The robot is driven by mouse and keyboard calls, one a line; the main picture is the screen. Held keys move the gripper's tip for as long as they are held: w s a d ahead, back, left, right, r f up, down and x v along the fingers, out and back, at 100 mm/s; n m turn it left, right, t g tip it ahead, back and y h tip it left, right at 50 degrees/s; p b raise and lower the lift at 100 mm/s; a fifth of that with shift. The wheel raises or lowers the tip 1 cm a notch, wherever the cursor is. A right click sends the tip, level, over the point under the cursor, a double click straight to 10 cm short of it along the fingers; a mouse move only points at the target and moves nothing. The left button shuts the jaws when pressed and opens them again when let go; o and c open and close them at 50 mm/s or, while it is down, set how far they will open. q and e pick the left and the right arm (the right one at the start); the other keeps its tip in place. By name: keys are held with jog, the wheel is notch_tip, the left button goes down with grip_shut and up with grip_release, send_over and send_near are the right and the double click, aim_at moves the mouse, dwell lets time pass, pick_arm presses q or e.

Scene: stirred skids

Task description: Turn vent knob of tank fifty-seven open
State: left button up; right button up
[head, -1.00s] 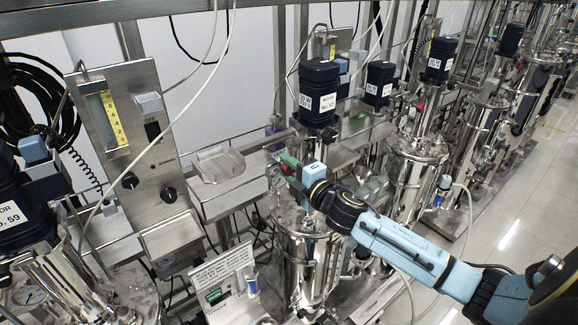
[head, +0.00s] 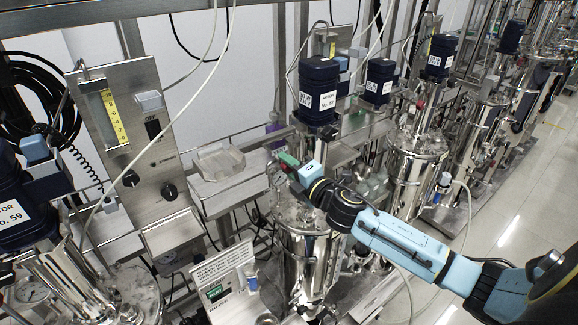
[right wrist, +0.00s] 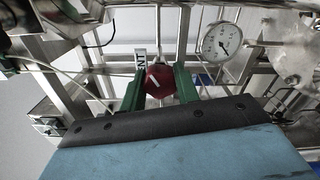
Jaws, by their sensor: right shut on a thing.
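The tank (head: 308,255) is a shiny steel vessel under a dark blue motor (head: 318,90), whose label is small and seems to read 57. My right gripper (head: 283,164) reaches in from the right over the tank's top. In the right wrist view, its two green fingers (right wrist: 159,86) are closed on the sides of a round red knob (right wrist: 158,79). A slanted white mark shows on the knob's face. My left gripper is not in view.
A white lettered tag (right wrist: 140,62) stands by the knob, and a round dial gauge (right wrist: 221,42) is to its right. A control panel (head: 135,150) and motor No. 59 (head: 15,200) stand at left. More tanks line the right; floor (head: 520,190) is clear there.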

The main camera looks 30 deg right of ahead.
jog(key=o, duration=1)
jog(key=shift+c, duration=0.2)
jog(key=s+d+b, duration=0.1)
jog(key=s+b, duration=0.1)
jog(key=s, duration=1.1)
jog(key=shift+s, duration=0.15)
